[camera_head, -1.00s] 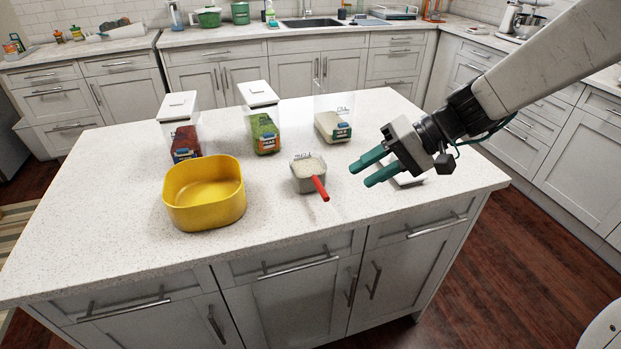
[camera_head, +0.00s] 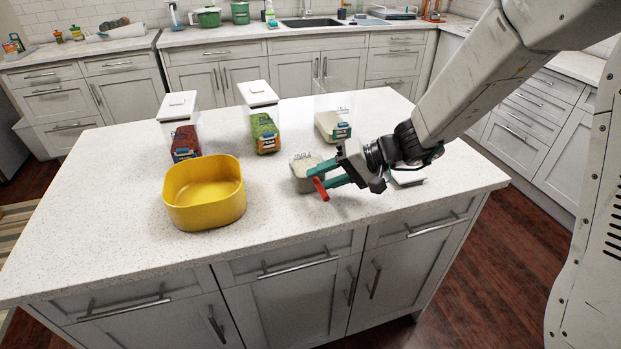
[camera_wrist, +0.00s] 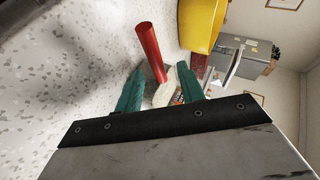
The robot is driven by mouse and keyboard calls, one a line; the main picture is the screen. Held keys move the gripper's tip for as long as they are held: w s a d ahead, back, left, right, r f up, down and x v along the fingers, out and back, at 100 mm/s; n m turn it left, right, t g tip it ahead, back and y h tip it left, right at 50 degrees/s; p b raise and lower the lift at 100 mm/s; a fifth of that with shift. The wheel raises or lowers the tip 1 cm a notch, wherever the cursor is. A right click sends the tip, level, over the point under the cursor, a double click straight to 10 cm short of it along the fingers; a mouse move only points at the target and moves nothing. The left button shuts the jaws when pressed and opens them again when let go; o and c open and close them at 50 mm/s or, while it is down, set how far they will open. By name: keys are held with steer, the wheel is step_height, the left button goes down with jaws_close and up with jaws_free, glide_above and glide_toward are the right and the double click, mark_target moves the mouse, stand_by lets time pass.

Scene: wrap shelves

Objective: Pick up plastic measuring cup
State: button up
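The plastic measuring cup (camera_head: 301,177) is clear, holds white grains, and stands upright on the island counter. Its red handle (camera_head: 321,188) points toward the front of the counter and shows large in the wrist view (camera_wrist: 151,52). My gripper (camera_head: 318,177) has green fingers and is at the cup's right side, close to the handle. In the wrist view the fingers (camera_wrist: 160,84) are apart, with the handle and part of the white grains seen between and beyond them. Whether a finger touches the handle I cannot tell.
A yellow bowl (camera_head: 204,206) stands left of the cup. Behind are containers with red (camera_head: 185,141), green (camera_head: 264,132) and white contents (camera_head: 333,125). A white lid (camera_head: 407,178) lies right of the cup, below my arm. The counter's front left is clear.

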jaws_close()
